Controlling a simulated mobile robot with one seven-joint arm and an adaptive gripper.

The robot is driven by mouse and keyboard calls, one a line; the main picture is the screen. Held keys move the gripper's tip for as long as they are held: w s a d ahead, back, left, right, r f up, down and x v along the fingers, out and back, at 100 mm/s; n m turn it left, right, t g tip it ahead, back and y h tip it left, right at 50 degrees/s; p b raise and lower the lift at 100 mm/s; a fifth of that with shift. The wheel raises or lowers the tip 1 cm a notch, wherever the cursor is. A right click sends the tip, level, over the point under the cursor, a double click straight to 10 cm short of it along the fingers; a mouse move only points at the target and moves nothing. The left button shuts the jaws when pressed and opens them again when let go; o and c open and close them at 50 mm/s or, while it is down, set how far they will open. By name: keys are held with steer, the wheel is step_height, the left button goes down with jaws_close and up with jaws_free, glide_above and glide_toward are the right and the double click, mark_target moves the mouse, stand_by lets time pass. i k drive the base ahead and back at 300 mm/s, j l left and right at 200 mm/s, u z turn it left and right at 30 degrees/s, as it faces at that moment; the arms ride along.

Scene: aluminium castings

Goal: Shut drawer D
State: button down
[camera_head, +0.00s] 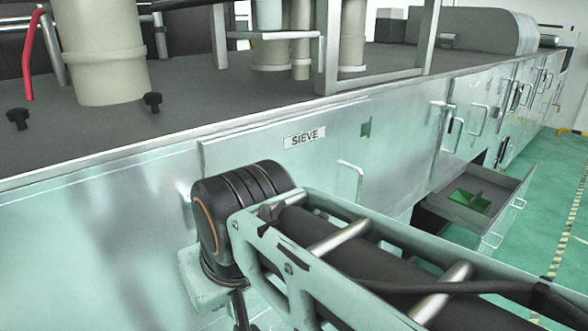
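An open drawer (511,197) juts out from the long metal cabinet at the right, with a green item (470,201) inside. Its front carries bar handles. I can read no letter on it, so I cannot tell whether it is drawer D. My arm crosses the lower middle of the view and hides part of the cabinet front. My gripper is not in view.
The cabinet (90,245) runs from the left to the far right, with a panel labelled SIEVE (304,138). Several other handled fronts continue beyond the drawer. Green floor (552,180) lies clear to the right of the drawer.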

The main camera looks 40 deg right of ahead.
mark_target(506, 193)
steer(key=k+l+z, duration=0.1)
steer(key=l+z, duration=0.15)
steer(key=z, duration=0.2)
steer(key=l+z, duration=1.15)
steer(key=l, duration=0.25)
steer(key=i+l+z, duration=0.15)
steer(key=l, duration=0.25)
steer(key=i+l, duration=0.1)
steer(key=l, duration=0.3)
steer(key=i+l, duration=0.1)
steer(key=l, duration=0.25)
steer(key=i+l+z, duration=0.1)
steer(key=l, duration=0.3)
steer(key=i+l, duration=0.15)
steer(key=l, duration=0.2)
steer(key=i+l, duration=0.15)
steer(key=l, duration=0.25)
steer(key=i+j+z, duration=0.15)
steer(key=i+j, duration=0.45)
steer(key=i+j+z, duration=0.1)
steer(key=j, duration=0.2)
steer(key=i+j+z, duration=0.1)
steer(key=j, duration=0.25)
steer(key=i, duration=0.1)
